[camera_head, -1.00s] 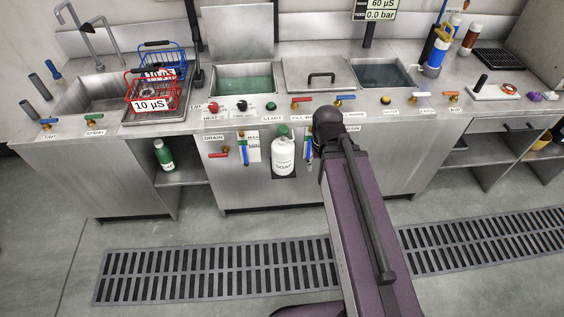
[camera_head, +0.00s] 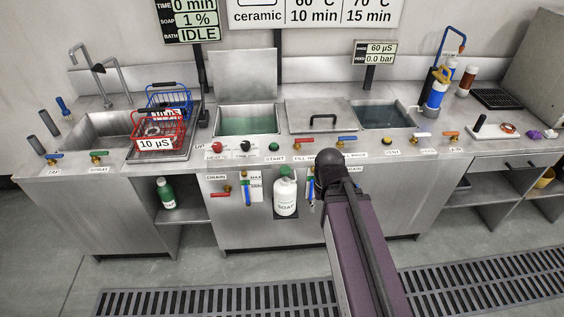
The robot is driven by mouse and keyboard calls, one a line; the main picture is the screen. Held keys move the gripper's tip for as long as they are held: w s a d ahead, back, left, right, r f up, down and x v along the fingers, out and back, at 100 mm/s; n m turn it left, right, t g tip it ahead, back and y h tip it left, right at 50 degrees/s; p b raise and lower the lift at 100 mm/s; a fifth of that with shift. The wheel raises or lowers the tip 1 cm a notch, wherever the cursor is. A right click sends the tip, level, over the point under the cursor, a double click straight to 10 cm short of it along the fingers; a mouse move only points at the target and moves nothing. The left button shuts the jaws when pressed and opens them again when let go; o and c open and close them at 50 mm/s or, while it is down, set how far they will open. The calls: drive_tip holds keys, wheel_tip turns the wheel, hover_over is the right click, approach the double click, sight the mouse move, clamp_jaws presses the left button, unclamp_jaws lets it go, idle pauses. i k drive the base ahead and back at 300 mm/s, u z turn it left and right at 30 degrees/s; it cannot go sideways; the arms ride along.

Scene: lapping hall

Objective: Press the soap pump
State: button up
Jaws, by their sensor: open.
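The soap pump is a white bottle (camera_head: 285,199) with a green top (camera_head: 285,172) and a label reading SOAP. It stands upright in a dark holder on the front panel of the steel bench, below the row of knobs. My purple arm reaches up from the bottom of the head view, and its dark rounded joint is just right of the bottle in the picture. My gripper is not visible; the arm may hide it. No contact with the pump shows.
Drain valves (camera_head: 224,191) are left of the bottle. Several coloured knobs and valves line the bench edge above it. A floor grate (camera_head: 200,302) runs in front.

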sight(284, 171)
drive_tip(key=k, duration=1.35)
drive_tip(key=u, duration=0.35)
drive_tip(key=i, duration=1.7)
drive_tip(key=z, duration=0.35)
